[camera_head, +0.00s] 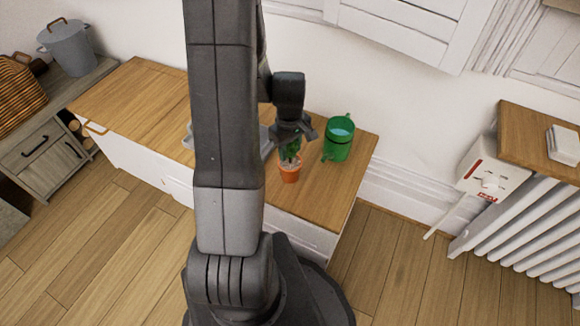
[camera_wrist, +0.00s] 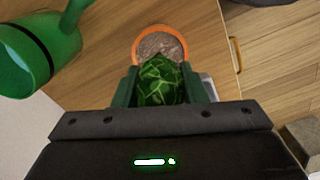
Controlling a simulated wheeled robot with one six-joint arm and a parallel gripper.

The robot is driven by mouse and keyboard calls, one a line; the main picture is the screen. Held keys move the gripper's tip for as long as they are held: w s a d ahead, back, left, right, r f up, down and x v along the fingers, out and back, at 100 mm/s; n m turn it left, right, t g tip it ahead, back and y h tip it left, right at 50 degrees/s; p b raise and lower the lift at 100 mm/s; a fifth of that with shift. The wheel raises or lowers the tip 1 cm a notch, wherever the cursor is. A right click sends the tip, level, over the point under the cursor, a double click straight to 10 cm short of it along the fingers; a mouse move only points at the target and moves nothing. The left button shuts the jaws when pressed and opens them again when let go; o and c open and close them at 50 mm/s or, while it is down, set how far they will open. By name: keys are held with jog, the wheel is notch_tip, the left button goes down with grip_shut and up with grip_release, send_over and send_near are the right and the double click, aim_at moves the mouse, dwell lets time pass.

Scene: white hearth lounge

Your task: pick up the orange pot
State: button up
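The orange pot (camera_head: 289,174) stands upright on the wooden top of a low white cabinet, near its right end, with a green plant (camera_head: 290,152) in it. My gripper (camera_head: 291,140) is just above the pot, pointing down at the plant. In the wrist view the pot's round orange rim (camera_wrist: 135,40) and brown soil lie just beyond the fingers. The green leaves (camera_wrist: 162,80) show between the two fingers of my gripper (camera_wrist: 162,88), which are spread apart. The lower pot wall is hidden in the wrist view.
A green watering can (camera_head: 338,142) stands close right of the pot; it is also at upper left in the wrist view (camera_wrist: 28,55). A grey object (camera_head: 264,138) is partly hidden behind my arm. The wooden cabinet top (camera_head: 130,95) is clear to the left.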

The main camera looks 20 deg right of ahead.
grip_shut()
jog(key=shift+r, duration=0.15)
